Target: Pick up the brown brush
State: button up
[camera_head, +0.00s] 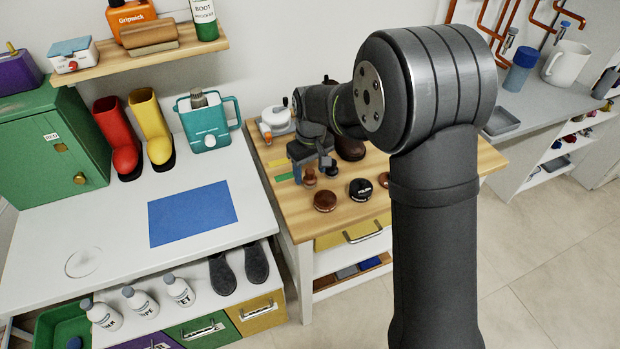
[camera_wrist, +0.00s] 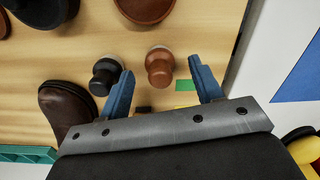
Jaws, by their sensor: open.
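The brown brush (camera_wrist: 160,68), with a rounded knob handle and pale bristles, stands on the wooden bench top. In the wrist view it shows between my two blue fingertips. My gripper (camera_wrist: 160,66) is open and empty, pointing down over it; whether the fingers are level with the handle I cannot tell. A black brush (camera_wrist: 106,76) stands close by on the left, just outside the left finger. In the head view my gripper (camera_head: 311,166) is above the bench, with the brown brush (camera_head: 309,178) small and partly hidden beneath it.
Brown (camera_head: 325,201) and black (camera_head: 360,189) round tins lie toward the bench front. A dark brown shoe (camera_wrist: 68,112) lies left in the wrist view. A blue mat (camera_head: 192,213) lies on the white table, with boots (camera_head: 155,130) and a teal container (camera_head: 208,124) behind.

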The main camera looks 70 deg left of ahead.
notch_tip(320, 180, down, 2)
jog(key=shift+f, duration=0.25)
jog(key=c, duration=1.1)
jog(key=shift+r, duration=0.1)
jog(key=shift+r, duration=0.55)
notch_tip(320, 180, up, 3)
jog(key=shift+a, duration=0.1)
jog(key=w+d+r, duration=0.2)
jog(key=w, duration=0.1)
jog(key=w+d+r, duration=0.2)
jog(key=w+d, duration=0.1)
jog(key=w+d+r, duration=0.2)
jog(key=w, duration=0.1)
jog(key=shift+d+r, duration=0.15)
jog(key=shift+r, duration=0.25)
